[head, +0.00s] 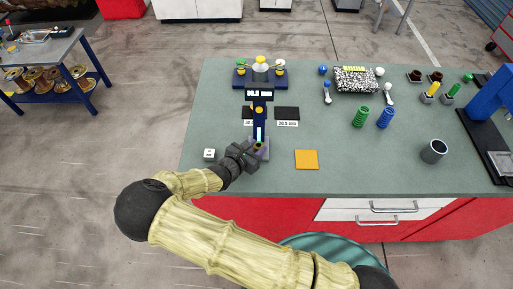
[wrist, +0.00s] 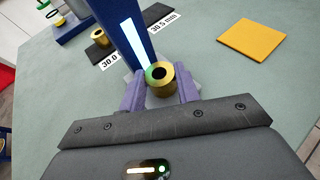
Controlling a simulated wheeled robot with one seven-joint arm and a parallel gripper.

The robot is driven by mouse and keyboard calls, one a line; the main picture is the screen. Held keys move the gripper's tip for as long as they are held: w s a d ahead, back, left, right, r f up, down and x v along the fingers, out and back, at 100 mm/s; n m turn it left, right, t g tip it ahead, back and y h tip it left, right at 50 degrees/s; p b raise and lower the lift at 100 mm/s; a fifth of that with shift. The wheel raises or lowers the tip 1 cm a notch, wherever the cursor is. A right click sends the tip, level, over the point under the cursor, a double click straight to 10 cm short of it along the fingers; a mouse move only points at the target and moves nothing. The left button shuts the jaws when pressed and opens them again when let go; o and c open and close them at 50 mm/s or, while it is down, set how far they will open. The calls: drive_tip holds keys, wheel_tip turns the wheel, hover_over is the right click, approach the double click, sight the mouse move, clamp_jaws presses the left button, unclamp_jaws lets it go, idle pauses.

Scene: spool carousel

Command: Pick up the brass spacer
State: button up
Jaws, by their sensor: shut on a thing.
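A brass spacer (wrist: 160,80), a short ring with a dark bore, stands upright at the foot of a blue gauge column (wrist: 122,30). My gripper (wrist: 160,88) is shut on it, with one purple finger on each side. In the head view the spacer (head: 258,147) is small and partly hidden by my gripper (head: 251,151), which reaches in from the lower left. A second brass spacer (wrist: 100,38) stands on a dark pad labelled 30.0 in the wrist view.
The gauge's display (head: 260,93) stands behind my gripper. A dark pad (head: 287,113) lies behind the 30.5 mm label. A grey cup (head: 434,151) stands farther right. The bench between is clear.

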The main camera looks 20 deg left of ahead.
sight(256, 148)
drive_tip(key=shift+r+b, duration=0.35)
drive_tip(key=shift+r, duration=0.3)
drive_tip(key=shift+r+b, duration=0.4)
drive_tip(key=shift+r, duration=0.55)
drive_tip(key=s+a+b, duration=0.1)
drive_tip(key=s+a, duration=0.2)
drive_tip(key=s, duration=0.5)
drive_tip(key=s+a+b, duration=0.2)
drive_tip(key=s+a, duration=0.1)
drive_tip(key=s, duration=0.6)
drive_tip(key=shift+w, duration=0.2)
